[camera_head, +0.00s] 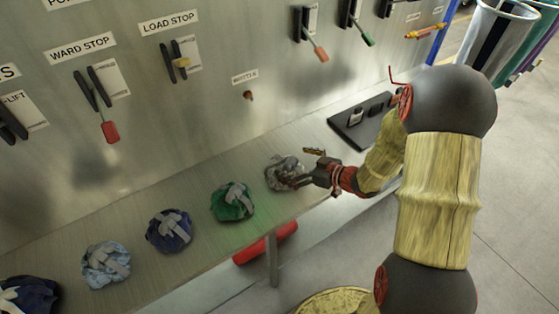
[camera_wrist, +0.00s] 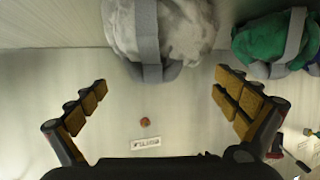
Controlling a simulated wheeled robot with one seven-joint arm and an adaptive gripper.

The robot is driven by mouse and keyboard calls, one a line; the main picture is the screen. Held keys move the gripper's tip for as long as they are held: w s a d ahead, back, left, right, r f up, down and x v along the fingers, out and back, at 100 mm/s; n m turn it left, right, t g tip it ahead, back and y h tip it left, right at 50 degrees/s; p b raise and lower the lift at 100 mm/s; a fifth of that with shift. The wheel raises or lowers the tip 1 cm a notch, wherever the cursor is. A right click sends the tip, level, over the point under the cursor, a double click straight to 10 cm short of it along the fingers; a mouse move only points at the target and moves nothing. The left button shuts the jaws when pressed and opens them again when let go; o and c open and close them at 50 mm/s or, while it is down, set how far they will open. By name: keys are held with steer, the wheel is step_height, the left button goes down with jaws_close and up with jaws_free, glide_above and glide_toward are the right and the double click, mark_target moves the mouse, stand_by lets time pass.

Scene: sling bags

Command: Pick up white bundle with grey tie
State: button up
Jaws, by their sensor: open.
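The white bundle with a grey tie (camera_head: 283,173) lies on the shelf, last in a row of bundles and nearest my arm. In the wrist view the white bundle (camera_wrist: 182,30) shows large at the top, with its grey tie across the left part. My gripper (camera_head: 309,166) is at the right side of this bundle in the head view and partly covers it. In the wrist view my gripper (camera_wrist: 160,90) has its fingers spread wide, with nothing between them. The bundle appears just beyond the fingertips. Contact cannot be told.
A green bundle (camera_head: 233,202) lies next to it, then a dark blue bundle (camera_head: 169,230) and a light blue bundle (camera_head: 106,265). The panel wall (camera_head: 200,120) with labelled levers rises behind the shelf. A dark tray (camera_head: 362,122) sits on the shelf beyond my gripper.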

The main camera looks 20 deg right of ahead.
mark_target(276, 160)
steer(key=b+x, duration=0.1)
steer(key=x, duration=0.2)
steer(key=b+x, duration=0.1)
steer(key=x, duration=0.3)
steer(key=shift+a+f, duration=0.15)
steer(key=shift+a, duration=0.25)
steer(key=c, duration=0.3)
steer(key=shift+s, duration=0.15)
steer(key=c, duration=1.5)
steer(key=shift+c, duration=0.8)
